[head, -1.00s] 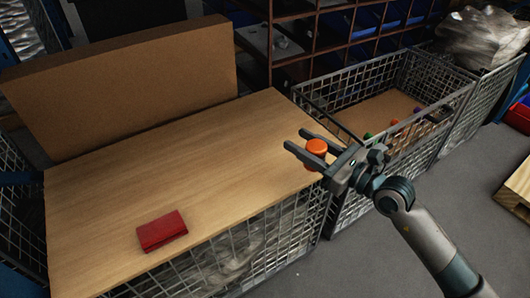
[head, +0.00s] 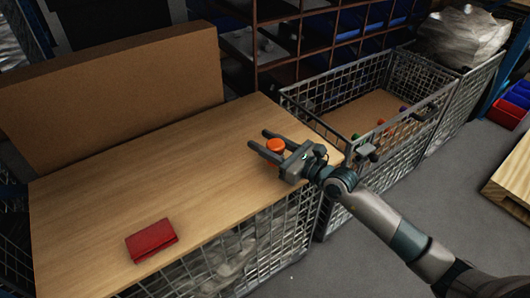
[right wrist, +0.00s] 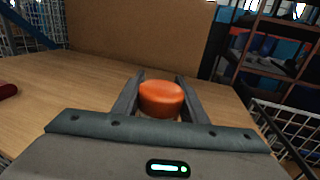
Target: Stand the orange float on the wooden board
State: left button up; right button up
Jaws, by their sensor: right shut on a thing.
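The orange float (head: 276,146) is between the two fingers of my right gripper (head: 267,147), which is shut on it. It looks upright, with its rounded top showing above the fingers. In the right wrist view the float (right wrist: 161,98) sits between the fingertips, and its lower part is hidden. The wooden board (head: 150,190) lies flat on top of a wire cage. My right gripper is over the board's right part. I cannot tell whether the float touches the board. My left gripper is not in view.
A red wallet-like object (head: 152,241) lies on the board's front left. A large brown panel (head: 115,100) stands along the back edge. A wire bin (head: 375,100) with several small coloured items stands to the right. The middle of the board is clear.

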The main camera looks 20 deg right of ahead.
jog(key=shift+f, duration=0.5)
notch_tip(320, 180, down, 2)
jog(key=shift+f, duration=0.35)
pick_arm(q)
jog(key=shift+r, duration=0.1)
pick_arm(e)
jog(key=shift+f, duration=0.1)
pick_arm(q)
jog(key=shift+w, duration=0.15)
pick_arm(e)
jog(key=shift+f, duration=0.15)
